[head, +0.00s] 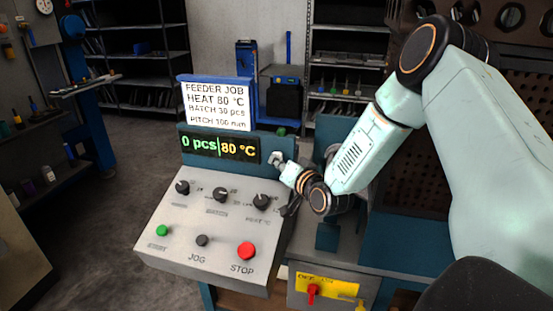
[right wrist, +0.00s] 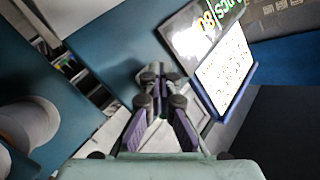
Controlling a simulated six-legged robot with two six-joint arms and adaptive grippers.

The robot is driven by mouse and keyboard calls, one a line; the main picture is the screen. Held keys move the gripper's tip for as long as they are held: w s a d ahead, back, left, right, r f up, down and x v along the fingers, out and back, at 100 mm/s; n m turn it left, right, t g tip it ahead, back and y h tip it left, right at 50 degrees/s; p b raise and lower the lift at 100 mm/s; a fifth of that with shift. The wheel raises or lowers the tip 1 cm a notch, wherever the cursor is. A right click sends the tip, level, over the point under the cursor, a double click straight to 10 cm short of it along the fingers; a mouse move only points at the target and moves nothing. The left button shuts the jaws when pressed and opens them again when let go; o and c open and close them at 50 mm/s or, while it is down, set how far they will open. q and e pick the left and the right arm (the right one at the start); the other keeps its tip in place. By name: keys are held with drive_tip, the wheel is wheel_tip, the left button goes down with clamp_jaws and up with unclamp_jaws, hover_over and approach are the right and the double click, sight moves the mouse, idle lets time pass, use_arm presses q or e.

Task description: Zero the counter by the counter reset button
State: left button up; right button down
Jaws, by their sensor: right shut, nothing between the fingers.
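My right gripper (head: 277,159) is at the right end of the display, above the panel's back right corner. Its fingers are together and empty in the right wrist view (right wrist: 160,75). I cannot tell whether the fingertips touch anything. My left gripper is not in view.
The control panel (head: 181,221) carries several black knobs, a green button (head: 162,230), a dark JOG button (head: 201,240) and a red STOP button (head: 246,250). A job card (head: 216,105) stands above the display. A yellow plate with a red switch (head: 312,292) is lower right.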

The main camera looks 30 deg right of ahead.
drive_tip(key=shift+s+a, duration=0.6)
drive_tip(key=shift+a, duration=0.05)
drive_tip(key=shift+s+a, duration=1.6)
drive_tip(key=shift+a, duration=0.3)
